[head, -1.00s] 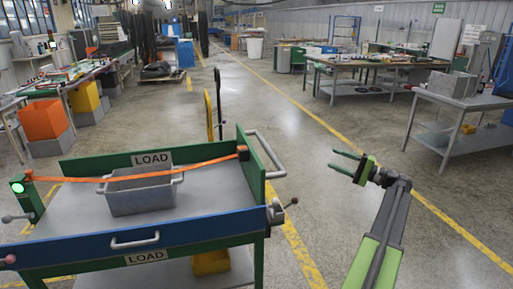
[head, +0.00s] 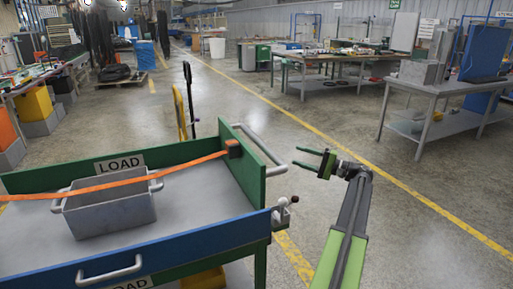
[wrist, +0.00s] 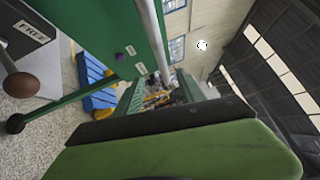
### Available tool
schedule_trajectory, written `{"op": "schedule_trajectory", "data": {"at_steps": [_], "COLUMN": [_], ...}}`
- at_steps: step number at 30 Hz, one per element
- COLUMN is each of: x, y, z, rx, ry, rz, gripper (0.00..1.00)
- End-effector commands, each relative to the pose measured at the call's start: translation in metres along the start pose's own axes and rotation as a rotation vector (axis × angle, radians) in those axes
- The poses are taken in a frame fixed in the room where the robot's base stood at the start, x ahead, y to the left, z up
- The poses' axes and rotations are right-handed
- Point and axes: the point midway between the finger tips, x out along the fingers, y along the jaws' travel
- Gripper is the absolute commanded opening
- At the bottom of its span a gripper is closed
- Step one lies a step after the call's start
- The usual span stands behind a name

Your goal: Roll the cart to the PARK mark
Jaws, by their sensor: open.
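The cart has a blue front rail (head: 150,262), green end panels and LOAD labels. A grey bin (head: 108,210) sits on its deck under an orange strap (head: 130,179). The cart's grey push handle (head: 262,150) stands out from the right-hand green panel; a bar, likely this handle, and a green panel (wrist: 92,48) show close in the wrist view. My gripper (head: 297,157) is open and empty, just right of the handle, with its fingers pointing towards it. I cannot tell if they touch. No PARK mark is readable.
Yellow floor lines run beside the cart (head: 292,257) and along the aisle (head: 400,183). Yellow and black upright handles (head: 182,105) stand behind the cart. Workbenches stand at right (head: 445,92) and left. The middle aisle is clear floor.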

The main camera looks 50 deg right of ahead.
Motion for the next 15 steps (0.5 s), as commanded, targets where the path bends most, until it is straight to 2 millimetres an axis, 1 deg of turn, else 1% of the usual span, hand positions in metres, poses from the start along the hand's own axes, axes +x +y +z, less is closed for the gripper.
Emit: {"op": "schedule_trajectory", "data": {"at_steps": [2, 5, 15], "x": [0.008, 0.026, 0.112], "y": [-0.001, -0.002, -0.002], "z": [0.001, 0.002, 0.001], "rx": [0.0, 0.0, 0.001], "ry": [-0.001, -0.004, -0.004], "rz": [0.0, 0.001, 0.001], "gripper": [0.47, 0.47, 0.47]}}
